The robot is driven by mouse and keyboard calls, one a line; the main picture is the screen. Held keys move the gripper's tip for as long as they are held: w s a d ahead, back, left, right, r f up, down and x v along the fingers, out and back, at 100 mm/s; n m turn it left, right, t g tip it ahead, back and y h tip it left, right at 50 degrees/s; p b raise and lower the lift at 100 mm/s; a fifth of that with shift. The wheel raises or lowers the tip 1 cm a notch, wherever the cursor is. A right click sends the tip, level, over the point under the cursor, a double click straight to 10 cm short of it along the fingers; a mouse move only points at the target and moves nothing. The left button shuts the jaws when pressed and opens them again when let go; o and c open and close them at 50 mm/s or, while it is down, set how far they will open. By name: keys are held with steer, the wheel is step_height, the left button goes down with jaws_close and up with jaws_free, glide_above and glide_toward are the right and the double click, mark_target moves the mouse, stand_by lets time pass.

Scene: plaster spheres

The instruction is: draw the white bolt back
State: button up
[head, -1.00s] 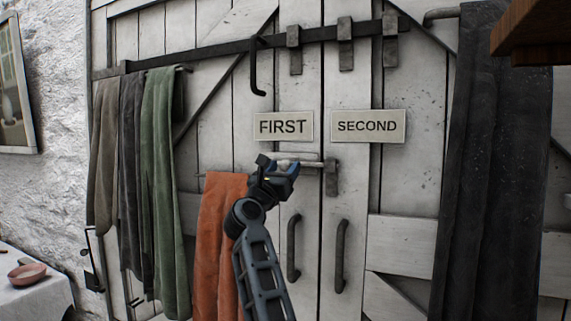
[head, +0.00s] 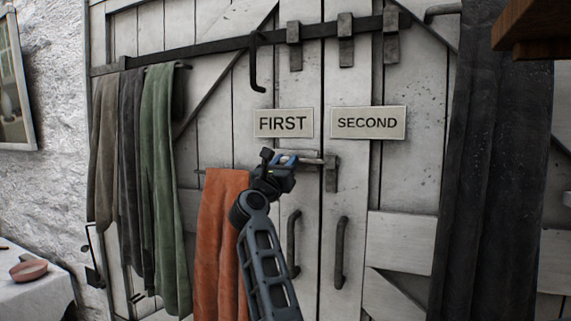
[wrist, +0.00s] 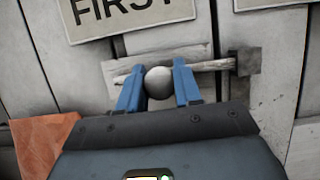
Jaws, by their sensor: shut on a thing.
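The white bolt (head: 312,161) lies level across the plank door, below the FIRST sign (head: 283,123). In the wrist view the white bolt (wrist: 213,65) runs right to a dark keeper (wrist: 248,62), and its end reaches it. The keeper (head: 332,174) also shows in the head view. A round grey knob (wrist: 158,83) sits on the bolt, between my blue fingers. My gripper (head: 283,159) is shut on this knob; it also shows in the wrist view (wrist: 158,88). The gripper hides part of the bolt in the head view.
A dark bar (head: 215,49) with a hanging handle crosses the door above. The SECOND sign (head: 368,123) is at right. An orange cloth (head: 219,235) hangs left of my arm. Two pull handles (head: 341,252) are below. A dark curtain (head: 480,180) hangs at right.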

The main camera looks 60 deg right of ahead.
jaws_close()
steer(key=shift+w+a+f+b, duration=0.1)
steer(key=shift+w+f+b, duration=0.05)
steer(key=shift+w+b, duration=0.3)
steer(key=shift+w+a+b, duration=0.15)
steer(key=shift+w+b, duration=0.7)
steer(key=shift+w, duration=0.6)
steer(key=shift+w+a+b, duration=0.1)
steer(key=shift+w+b, duration=0.7)
steer(key=shift+w, duration=0.6)
steer(key=shift+r, duration=0.2)
steer(key=o, duration=0.7)
jaws_free()
steer(key=shift+o, duration=1.1)
